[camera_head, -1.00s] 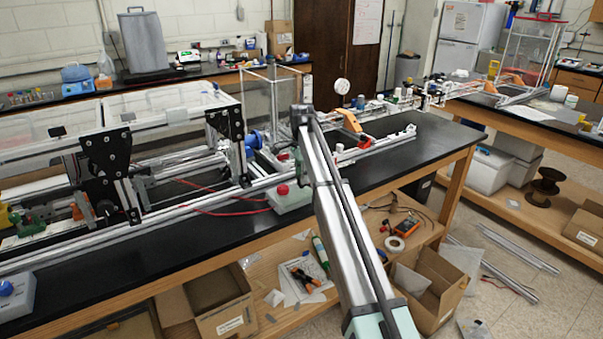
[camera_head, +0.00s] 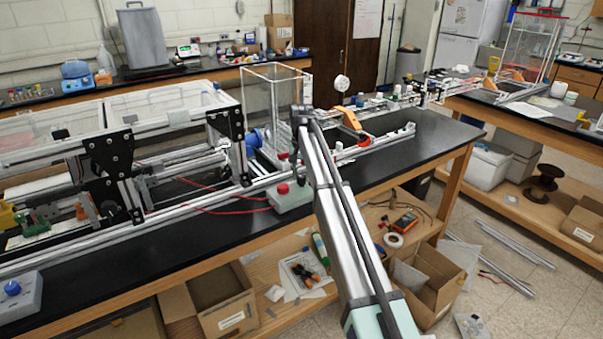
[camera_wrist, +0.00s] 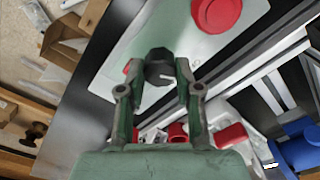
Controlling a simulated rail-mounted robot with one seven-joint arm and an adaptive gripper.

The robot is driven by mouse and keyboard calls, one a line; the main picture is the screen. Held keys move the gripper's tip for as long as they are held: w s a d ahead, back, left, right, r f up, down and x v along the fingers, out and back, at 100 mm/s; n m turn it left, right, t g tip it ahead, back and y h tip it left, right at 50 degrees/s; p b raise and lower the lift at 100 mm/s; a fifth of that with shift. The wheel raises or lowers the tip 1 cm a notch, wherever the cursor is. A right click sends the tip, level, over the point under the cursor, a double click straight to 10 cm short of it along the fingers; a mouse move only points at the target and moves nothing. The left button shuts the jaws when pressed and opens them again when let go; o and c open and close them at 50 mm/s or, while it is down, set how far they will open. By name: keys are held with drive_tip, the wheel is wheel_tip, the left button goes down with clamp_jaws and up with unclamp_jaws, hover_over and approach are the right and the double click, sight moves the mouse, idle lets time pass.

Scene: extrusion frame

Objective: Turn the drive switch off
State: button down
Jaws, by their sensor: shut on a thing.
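A pale control box (camera_wrist: 115,75) fills the upper part of the wrist view. It carries a large red button (camera_wrist: 216,12) and a black knob (camera_wrist: 159,55) with a white mark, which looks like the drive switch. My gripper (camera_wrist: 158,68) has its two green fingers closed around the black knob. In the head view the pale box (camera_head: 294,201) sits at the front of the black bench, with its red button (camera_head: 283,188) on top. My arm hides the knob and most of my gripper there.
A metal extrusion rail (camera_head: 180,211) runs along the bench beside the box. Red wires (camera_head: 225,212) lie loose to its left. A clear enclosure (camera_head: 277,100) stands behind. Another box with a blue knob (camera_head: 12,288) is at the front left.

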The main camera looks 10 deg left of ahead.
sight(301, 176)
drive_tip(key=shift+n, duration=1.6)
drive_tip(key=c, duration=0.8)
unclamp_jaws()
drive_tip(key=shift+r, duration=0.1)
wheel_tip(301, 176, up, 12)
drive_tip(key=shift+f, duration=0.1)
